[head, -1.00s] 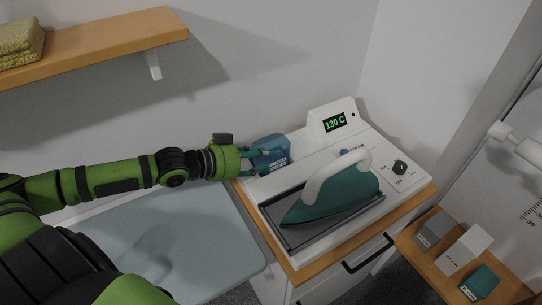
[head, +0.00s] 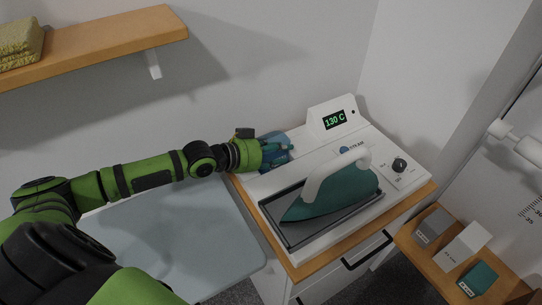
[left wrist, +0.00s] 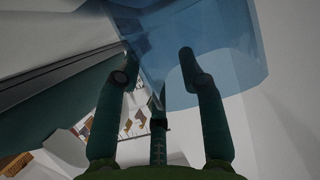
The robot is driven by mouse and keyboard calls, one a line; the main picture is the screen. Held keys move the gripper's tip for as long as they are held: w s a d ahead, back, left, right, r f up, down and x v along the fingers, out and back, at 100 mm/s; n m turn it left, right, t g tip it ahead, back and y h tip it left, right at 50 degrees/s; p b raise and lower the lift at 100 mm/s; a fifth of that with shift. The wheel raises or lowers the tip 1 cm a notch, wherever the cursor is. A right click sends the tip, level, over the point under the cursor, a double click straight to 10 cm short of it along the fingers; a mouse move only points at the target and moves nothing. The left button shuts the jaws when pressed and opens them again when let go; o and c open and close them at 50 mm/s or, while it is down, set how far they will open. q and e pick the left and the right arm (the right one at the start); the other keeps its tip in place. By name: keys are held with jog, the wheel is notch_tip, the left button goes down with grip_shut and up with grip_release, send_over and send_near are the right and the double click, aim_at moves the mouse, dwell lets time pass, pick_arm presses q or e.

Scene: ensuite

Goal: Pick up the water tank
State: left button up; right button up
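The water tank is a see-through blue container at the back left corner of the ironing station, in the head view (head: 296,134) partly hidden behind my left gripper. In the left wrist view the tank (left wrist: 222,45) fills the upper middle, just beyond the fingers. My left gripper (head: 279,152) reaches it from the left, with its fingers over the tank's near side. In the left wrist view the gripper's fingers (left wrist: 157,68) are spread apart, with the tank's lower part between and behind them. Firm contact cannot be made out. My right gripper is not in view.
A teal iron (head: 335,196) sits in its tray on the white station (head: 385,152), right of the tank. A pale ironing board (head: 190,245) lies below my left arm. A wooden shelf (head: 100,43) hangs at upper left. Small boxes (head: 465,246) stand lower right.

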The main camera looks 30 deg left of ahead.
pick_arm(q)
grip_shut()
jog(key=shift+r, duration=0.1)
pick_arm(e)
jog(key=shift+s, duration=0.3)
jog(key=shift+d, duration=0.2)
